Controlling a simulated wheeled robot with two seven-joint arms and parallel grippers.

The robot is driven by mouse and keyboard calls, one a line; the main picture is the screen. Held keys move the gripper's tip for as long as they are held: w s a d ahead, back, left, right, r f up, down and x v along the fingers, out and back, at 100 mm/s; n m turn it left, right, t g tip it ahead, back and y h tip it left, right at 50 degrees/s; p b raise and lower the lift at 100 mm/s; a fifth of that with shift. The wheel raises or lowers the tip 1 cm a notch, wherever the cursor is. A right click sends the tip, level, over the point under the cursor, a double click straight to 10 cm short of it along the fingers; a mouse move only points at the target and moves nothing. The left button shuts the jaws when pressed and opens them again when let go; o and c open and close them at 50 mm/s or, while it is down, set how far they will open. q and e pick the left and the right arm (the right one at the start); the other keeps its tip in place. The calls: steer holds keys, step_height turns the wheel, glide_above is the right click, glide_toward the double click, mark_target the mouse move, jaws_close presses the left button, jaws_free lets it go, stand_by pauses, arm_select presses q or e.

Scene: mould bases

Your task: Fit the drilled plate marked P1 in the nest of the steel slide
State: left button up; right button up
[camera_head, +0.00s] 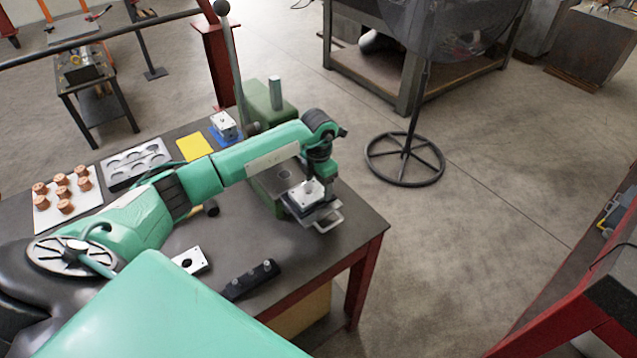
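A light drilled plate (308,191) with a dark hole is at the steel slide (320,214), which has a pull handle at the table's right end. I cannot tell whether the plate is seated in the nest or held just above it. My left gripper (325,182) points down right behind this plate; its fingertips are hidden, so its grip is unclear. Another drilled plate (190,261) lies flat on the near table, and a third light block (224,123) sits on a blue base at the back. No P1 mark is readable. My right gripper is not in view.
A green press (262,104) with a tall lever stands behind my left arm. A black pin holder (251,280), a yellow sheet (194,147), a grey tray (137,164) and a white board (67,206) with several copper pieces occupy the table (345,250).

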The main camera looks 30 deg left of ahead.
arm_select(q)
steer(key=shift+o, duration=1.3)
steer(key=shift+s+d+f, duration=0.1)
steer(key=shift+f, duration=0.05)
